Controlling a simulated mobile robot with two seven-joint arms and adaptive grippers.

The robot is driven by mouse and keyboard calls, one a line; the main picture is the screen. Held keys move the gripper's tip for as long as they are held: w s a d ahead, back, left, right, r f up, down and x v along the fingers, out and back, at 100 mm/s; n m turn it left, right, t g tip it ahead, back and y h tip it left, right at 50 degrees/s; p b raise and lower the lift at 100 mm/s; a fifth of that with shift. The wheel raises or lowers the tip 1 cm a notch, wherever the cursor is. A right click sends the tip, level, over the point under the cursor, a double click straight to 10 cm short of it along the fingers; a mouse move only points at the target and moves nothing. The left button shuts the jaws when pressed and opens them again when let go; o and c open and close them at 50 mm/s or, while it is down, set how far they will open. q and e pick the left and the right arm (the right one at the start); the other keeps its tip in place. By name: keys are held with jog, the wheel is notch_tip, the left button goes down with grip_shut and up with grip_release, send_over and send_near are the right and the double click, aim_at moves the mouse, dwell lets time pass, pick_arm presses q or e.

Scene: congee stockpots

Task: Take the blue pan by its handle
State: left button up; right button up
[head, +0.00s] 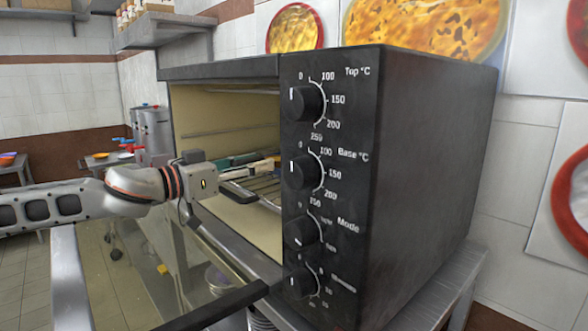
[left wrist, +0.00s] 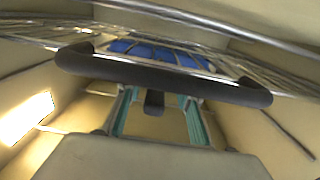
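My left gripper (head: 252,161) reaches through the open front of the black oven, at about the height of the wire rack (head: 262,188). In the left wrist view, its two teal fingers (left wrist: 157,112) stand apart. A short dark end (left wrist: 153,103) shows between them without clear contact on either side. The blue pan (left wrist: 160,52) shows only in part, as blue patches between the rack's wires. In the head view I cannot make the pan out. My right gripper is out of view.
The oven (head: 425,150) stands on a metal table, its knobbed panel close to my arm on the right. The glass door (head: 130,270) hangs open below my arm. The oven's walls and rack wires leave little room around the gripper. Steel stockpots (head: 155,130) stand far left.

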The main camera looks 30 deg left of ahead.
pick_arm(q)
jog(key=shift+w+d+f, duration=0.1)
jog(key=shift+w, duration=0.25)
jog(key=shift+s+d+r, duration=0.1)
jog(key=shift+s+r, duration=0.15)
jog(key=shift+s, duration=0.1)
jog(key=shift+c, duration=0.3)
jog(key=shift+w, duration=0.1)
grip_shut()
jog(key=shift+r, duration=0.15)
